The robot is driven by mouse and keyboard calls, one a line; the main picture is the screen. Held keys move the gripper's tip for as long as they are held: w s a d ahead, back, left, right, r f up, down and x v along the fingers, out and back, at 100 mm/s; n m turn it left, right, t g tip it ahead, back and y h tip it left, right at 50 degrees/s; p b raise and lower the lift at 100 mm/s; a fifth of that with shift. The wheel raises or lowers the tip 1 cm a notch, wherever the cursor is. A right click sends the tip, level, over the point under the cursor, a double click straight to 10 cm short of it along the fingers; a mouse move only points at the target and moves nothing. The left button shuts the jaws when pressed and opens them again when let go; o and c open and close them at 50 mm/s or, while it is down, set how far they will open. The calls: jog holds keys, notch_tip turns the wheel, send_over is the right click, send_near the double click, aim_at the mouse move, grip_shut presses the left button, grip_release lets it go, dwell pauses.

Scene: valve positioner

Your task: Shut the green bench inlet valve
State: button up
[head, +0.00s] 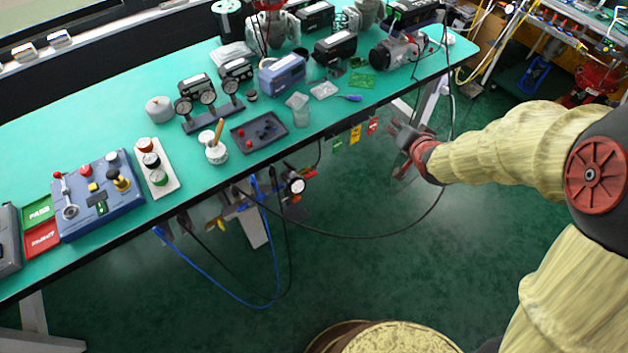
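No valve that I can surely call the green inlet valve shows. Under the bench's front edge hangs a group of fittings with a round dial gauge (295,185), a small red part beside it, and blue and black hoses; a valve handle there is too small to make out. My gripper (397,153) is right of these fittings, beyond the hanging tags, in front of the bench's right end. Its fingers look spread and hold nothing visible. It is apart from the gauge and fittings.
The green-topped bench (110,150) carries a blue control box (100,205), dial gauges, a dark tray (258,132) and a motor (400,50). Green, yellow and red tags (355,134) hang from its front edge. A black hose loops below. The floor in front is clear.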

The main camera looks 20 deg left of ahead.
jog(key=w+a+f+y, duration=0.2)
jog(key=a+f, duration=0.4)
jog(key=f, duration=0.2)
jog(key=m+y+b, duration=0.3)
jog(key=m+y, duration=0.2)
jog(key=y, duration=0.3)
send_near(311, 175)
jog(key=f, duration=0.1)
jog(key=b+x, duration=0.2)
jog(key=x, duration=0.6)
jog(key=shift+a+t, duration=0.15)
jog(key=shift+t, duration=0.15)
jog(key=shift+w+r, duration=0.15)
grip_shut()
